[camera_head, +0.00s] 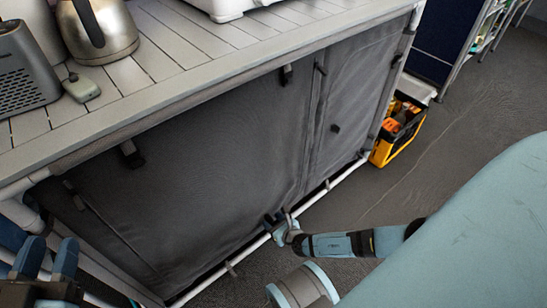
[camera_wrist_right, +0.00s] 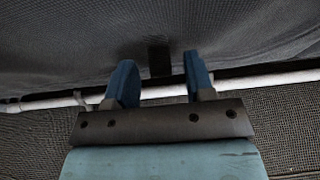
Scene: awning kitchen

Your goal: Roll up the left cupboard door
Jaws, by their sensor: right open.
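The left cupboard door (camera_head: 200,160) is a dark grey fabric panel hanging down flat to the white bottom rail (camera_head: 248,248). My right gripper (camera_head: 278,222) is at the panel's lower edge by the rail, fingers open. In the right wrist view a short black tab (camera_wrist_right: 158,58) on the fabric (camera_wrist_right: 70,50) shows between the open fingers of the right gripper (camera_wrist_right: 160,80), apart from both in the picture. Whether they touch the fabric cannot be told. My left gripper (camera_head: 47,260) is at the lower left corner, its blue fingers apart and nothing seen between them.
Black straps (camera_head: 131,154) hang from the top edge of the cupboard. A slatted worktop (camera_head: 160,45) carries a kettle (camera_head: 100,28) and a grey speaker-like box (camera_head: 24,70). A yellow and black crate (camera_head: 397,135) stands on the floor right of the cupboard.

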